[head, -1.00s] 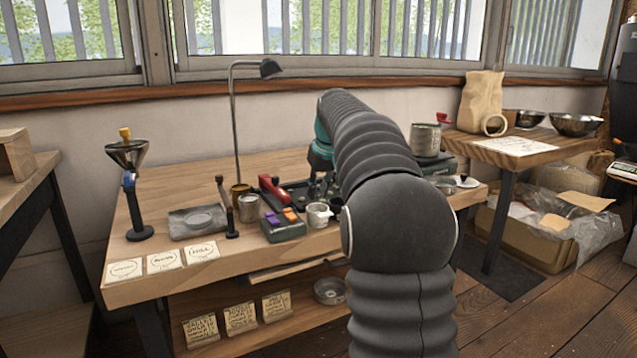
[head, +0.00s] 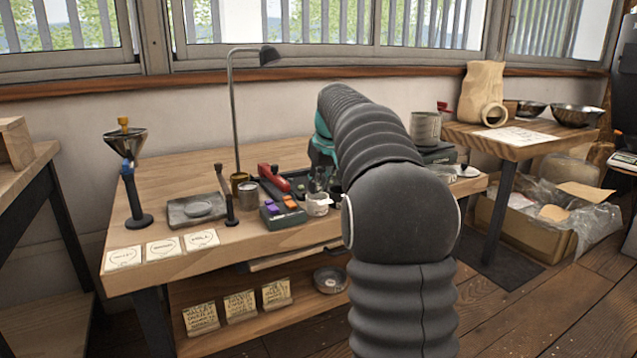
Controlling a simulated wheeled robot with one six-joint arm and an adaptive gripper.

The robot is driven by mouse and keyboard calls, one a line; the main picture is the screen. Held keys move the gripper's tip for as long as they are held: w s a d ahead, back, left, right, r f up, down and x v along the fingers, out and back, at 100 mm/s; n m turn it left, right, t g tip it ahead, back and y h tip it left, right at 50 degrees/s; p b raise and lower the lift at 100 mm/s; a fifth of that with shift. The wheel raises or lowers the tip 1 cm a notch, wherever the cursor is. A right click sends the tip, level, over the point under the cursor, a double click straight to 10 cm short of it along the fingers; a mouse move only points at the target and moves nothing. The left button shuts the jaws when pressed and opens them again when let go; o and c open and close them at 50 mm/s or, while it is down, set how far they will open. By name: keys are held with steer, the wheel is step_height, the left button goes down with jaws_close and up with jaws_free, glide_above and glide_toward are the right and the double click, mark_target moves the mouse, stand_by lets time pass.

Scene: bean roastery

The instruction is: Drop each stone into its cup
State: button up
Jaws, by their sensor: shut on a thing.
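My gripper (head: 318,181) hangs over the middle of the workbench, just above a small white cup (head: 317,206). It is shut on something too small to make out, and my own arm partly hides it. I cannot tell whether the fingertips touch the cup. A grey metal cup (head: 248,197) and a brass-coloured cup (head: 238,180) stand to the left. No stone can be made out clearly. A dark tray (head: 298,182) lies behind the white cup, partly hidden by my arm.
A grey-green box (head: 283,216) with purple and orange pieces sits left of the white cup.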

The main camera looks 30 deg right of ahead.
steer(key=o, duration=0.8)
steer(key=v, duration=1.2)
